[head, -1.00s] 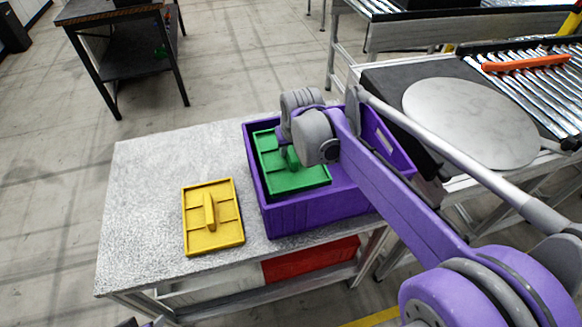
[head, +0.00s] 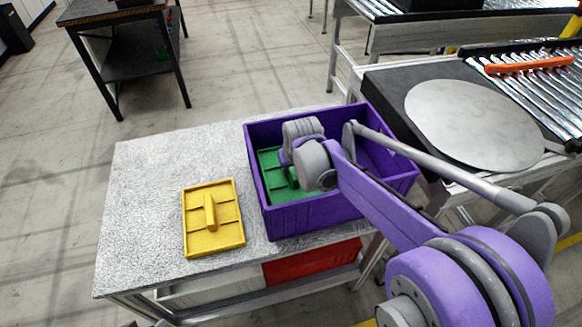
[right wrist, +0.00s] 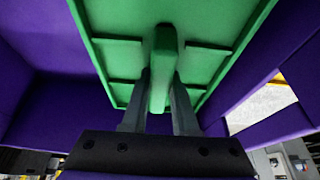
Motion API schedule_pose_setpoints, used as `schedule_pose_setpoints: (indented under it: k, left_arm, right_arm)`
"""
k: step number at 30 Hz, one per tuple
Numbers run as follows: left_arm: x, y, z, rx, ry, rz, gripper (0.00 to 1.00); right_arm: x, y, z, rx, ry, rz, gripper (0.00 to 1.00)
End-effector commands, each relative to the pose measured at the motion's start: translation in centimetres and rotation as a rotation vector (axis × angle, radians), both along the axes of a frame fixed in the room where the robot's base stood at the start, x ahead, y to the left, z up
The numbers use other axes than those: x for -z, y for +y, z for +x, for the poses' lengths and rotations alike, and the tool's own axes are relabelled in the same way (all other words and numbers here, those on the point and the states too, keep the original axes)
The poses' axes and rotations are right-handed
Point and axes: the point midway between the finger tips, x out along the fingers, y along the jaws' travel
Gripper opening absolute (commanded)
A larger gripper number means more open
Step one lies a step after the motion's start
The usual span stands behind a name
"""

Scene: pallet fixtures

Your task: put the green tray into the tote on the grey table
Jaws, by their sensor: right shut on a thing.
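The green tray (head: 270,165) is inside the purple tote (head: 312,216) on the grey table (head: 150,180). It sits below the tote's rim, toward the left side, partly hidden by my right arm. My right gripper (right wrist: 158,95) is shut on the upright handle of the green tray (right wrist: 110,55) in the right wrist view. The purple tote wall (right wrist: 45,110) surrounds it there. Whether the tray touches the tote's floor cannot be told. My left gripper is not in view.
A yellow tray (head: 225,228) with a handle lies on the table left of the tote. A roller conveyor (head: 530,85) and a round grey plate (head: 470,122) are at the right. The table's left part is clear.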

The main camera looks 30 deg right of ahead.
Motion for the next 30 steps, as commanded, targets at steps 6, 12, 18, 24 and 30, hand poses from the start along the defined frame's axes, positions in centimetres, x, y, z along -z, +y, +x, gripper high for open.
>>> schedule_pose_setpoints:
  k: [6,12,18,24,30]
  left_arm:
    - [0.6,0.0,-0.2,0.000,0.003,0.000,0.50]
    - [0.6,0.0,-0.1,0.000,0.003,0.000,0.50]
    - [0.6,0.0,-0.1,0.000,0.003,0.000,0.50]
    - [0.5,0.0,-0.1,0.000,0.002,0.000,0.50]
    - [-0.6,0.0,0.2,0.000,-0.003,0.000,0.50]
  right_arm:
    - [0.8,0.0,0.0,0.000,0.000,0.000,0.00]
    - [0.8,0.0,0.0,0.000,0.000,0.000,0.40]
    - [0.8,0.0,0.0,0.000,0.000,0.000,0.57]
    - [0.6,0.0,0.0,0.000,0.000,0.000,0.57]
    - [-1.6,0.1,-0.3,0.000,-0.001,0.000,0.57]
